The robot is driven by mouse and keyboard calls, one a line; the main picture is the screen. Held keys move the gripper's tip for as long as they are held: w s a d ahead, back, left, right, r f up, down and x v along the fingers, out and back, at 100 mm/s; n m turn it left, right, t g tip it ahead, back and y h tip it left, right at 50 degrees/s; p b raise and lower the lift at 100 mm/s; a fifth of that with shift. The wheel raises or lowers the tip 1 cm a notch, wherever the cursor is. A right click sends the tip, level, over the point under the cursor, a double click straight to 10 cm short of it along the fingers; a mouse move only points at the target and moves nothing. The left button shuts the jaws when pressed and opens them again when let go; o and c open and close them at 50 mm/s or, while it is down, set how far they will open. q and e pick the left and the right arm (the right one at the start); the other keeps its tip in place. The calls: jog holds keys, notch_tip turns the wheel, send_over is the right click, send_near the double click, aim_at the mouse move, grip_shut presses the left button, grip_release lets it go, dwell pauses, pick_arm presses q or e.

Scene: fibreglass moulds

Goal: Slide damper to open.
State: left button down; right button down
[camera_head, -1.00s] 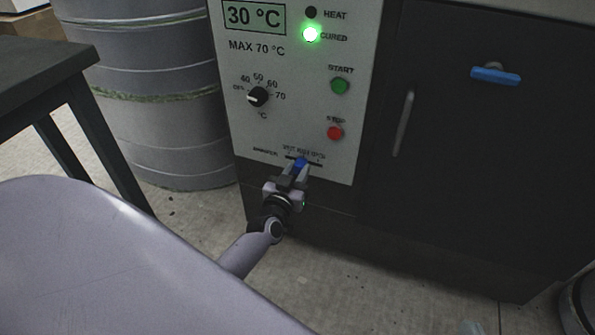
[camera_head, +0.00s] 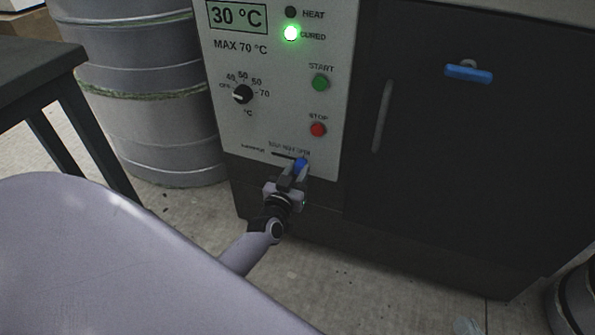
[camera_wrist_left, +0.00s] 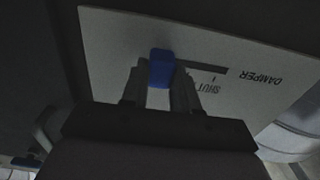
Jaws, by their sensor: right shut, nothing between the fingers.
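The blue damper knob (camera_head: 302,163) sits at the right end of its short dark slot, low on the white control panel, under the OPEN end of the small lettering. My left gripper (camera_head: 297,172) reaches up to it from below and is shut on it. In the left wrist view, which is upside down, the blue knob (camera_wrist_left: 161,68) is between the two fingers, with the empty slot running right past SHUT towards the word DAMPER. The fingers hide the lower part of the knob. My right gripper is not in view.
Above the slot are the red STOP button (camera_head: 318,130), green START button (camera_head: 320,83) and temperature dial (camera_head: 242,94). A dark door with a blue handle (camera_head: 468,71) is at right. A grey drum (camera_head: 165,135) and a dark table (camera_head: 40,75) stand at left.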

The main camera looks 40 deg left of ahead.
pick_arm(q)
jog(key=c, duration=0.8)
grip_release()
jog(key=shift+d, duration=0.25)
jog(key=shift+c, duration=0.2)
pick_arm(e)
jog(key=shift+s, duration=0.1)
pick_arm(q)
jog(key=shift+s, duration=0.3)
jog(key=p+v, duration=0.3)
jog(key=v, duration=0.3)
jog(key=shift+s, duration=0.25)
pick_arm(e)
jog(key=shift+s+d+h, duration=0.3)
jog(key=shift+d+h, duration=0.4)
jog(key=shift+d, duration=0.15)
pick_arm(q)
jog(key=shift+d, duration=0.1)
pick_arm(e)
jog(key=shift+r, duration=0.1)
